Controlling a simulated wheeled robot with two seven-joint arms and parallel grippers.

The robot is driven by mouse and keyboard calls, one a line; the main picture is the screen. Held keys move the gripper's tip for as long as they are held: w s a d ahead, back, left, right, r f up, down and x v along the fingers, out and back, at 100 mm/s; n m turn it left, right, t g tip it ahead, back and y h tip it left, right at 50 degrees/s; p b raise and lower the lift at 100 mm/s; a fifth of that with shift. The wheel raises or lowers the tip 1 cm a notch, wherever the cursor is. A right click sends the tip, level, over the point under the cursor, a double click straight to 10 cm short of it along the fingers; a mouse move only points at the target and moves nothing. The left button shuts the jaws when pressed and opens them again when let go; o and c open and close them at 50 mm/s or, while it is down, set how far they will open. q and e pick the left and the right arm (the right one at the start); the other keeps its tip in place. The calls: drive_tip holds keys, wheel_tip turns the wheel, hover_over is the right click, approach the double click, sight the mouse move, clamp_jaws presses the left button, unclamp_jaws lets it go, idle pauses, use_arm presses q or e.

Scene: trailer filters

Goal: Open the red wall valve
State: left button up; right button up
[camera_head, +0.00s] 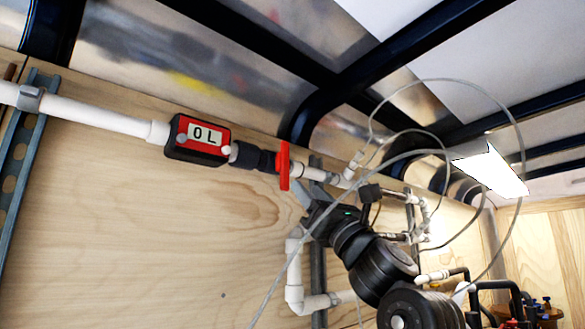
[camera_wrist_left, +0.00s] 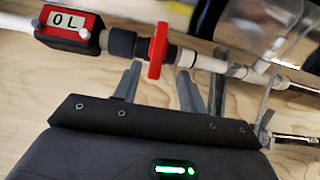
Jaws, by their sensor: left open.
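The red wall valve (camera_head: 283,166) sits on the white pipe along the wooden wall, just right of a black coupling. Its red handle stands across the pipe. In the left wrist view the valve handle (camera_wrist_left: 158,50) is upright at the top middle. My left gripper (camera_head: 304,192) is just below and right of the valve, partly hidden by its own wrist in the head view. In the left wrist view the open fingers (camera_wrist_left: 159,75) point up toward the pipe, one to each side of the handle's lower end. I cannot tell whether they touch it. My right gripper is not in view.
A red and black flow meter (camera_head: 199,138) reading "0 L" is on the pipe left of the valve. A clear hose (camera_head: 480,90) loops at the right. White pipes (camera_head: 294,270) run down beside my arm. The wall (camera_head: 130,230) below the meter is bare.

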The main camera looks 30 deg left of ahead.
sight(286, 169)
use_arm(q)
drive_tip(key=p+x, duration=0.4)
drive_tip(key=x, duration=0.5)
drive_tip(key=shift+s+a, duration=0.15)
drive_tip(key=shift+a, duration=0.1)
drive_tip(key=shift+w+a+r+p, duration=0.2)
drive_tip(key=shift+a+r+p, duration=0.15)
drive_tip(key=shift+a+p, duration=0.15)
drive_tip(key=shift+a, duration=0.1)
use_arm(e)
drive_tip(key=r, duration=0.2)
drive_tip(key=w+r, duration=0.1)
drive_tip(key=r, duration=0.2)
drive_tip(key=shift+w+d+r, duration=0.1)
